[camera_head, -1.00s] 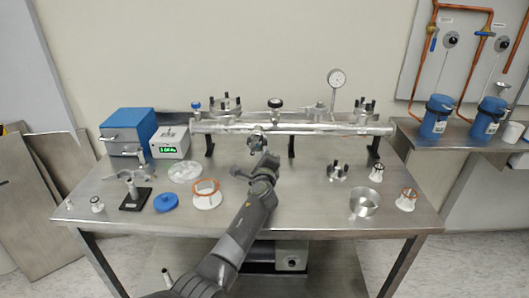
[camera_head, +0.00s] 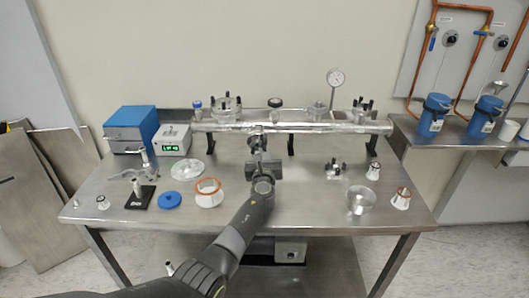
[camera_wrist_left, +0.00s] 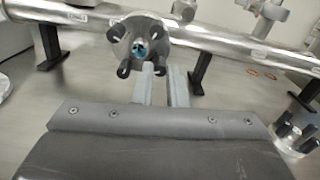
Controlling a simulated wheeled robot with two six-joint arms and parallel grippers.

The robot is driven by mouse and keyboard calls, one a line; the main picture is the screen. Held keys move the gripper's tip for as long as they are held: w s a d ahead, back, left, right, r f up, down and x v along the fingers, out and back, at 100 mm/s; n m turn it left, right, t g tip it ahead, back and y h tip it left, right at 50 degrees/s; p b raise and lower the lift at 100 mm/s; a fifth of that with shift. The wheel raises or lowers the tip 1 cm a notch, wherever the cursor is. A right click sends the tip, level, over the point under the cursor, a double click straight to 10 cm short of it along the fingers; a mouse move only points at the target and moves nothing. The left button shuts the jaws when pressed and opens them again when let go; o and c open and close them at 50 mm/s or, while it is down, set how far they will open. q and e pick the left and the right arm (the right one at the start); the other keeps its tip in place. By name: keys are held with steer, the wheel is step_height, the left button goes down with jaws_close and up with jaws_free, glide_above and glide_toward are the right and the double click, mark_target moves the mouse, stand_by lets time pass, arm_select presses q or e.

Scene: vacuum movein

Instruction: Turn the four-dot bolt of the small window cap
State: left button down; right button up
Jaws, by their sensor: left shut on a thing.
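The small window cap (camera_wrist_left: 138,45) is a dark grey round flange with a blue-green window at its centre and several bolts around its rim. It sits on the front of the horizontal metal tube (camera_wrist_left: 225,38). In the head view the cap (camera_head: 257,131) is small, at the tube's middle. My left gripper (camera_wrist_left: 163,72) reaches up to the cap's lower right edge, its two narrow fingers closed around a bolt there. The bolt between the fingertips is mostly hidden, and I cannot make out its dots. My left gripper also shows in the head view (camera_head: 259,150). My right gripper is not in view.
The tube rests on dark stands (camera_head: 290,145) above the steel table (camera_head: 300,205). A black-bolted flange (camera_head: 336,169) and a clear cup (camera_head: 360,200) stand to the right. An orange-rimmed white piece (camera_head: 208,192) and a blue disc (camera_head: 170,200) lie to the left.

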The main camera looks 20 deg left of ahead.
arm_select(q)
steer(key=m+p, duration=0.1)
steer(key=m, duration=0.3)
steer(key=shift+r+m+p, duration=0.1)
steer(key=shift+m+p, duration=0.2)
steer(key=m+p, duration=0.1)
steer(key=m, duration=0.3)
steer(key=shift+m, duration=0.4)
steer(key=c, duration=1.4)
jaws_free()
steer(key=shift+c, duration=0.2)
steer(key=shift+s+p, duration=0.15)
steer(key=shift+p, duration=0.2)
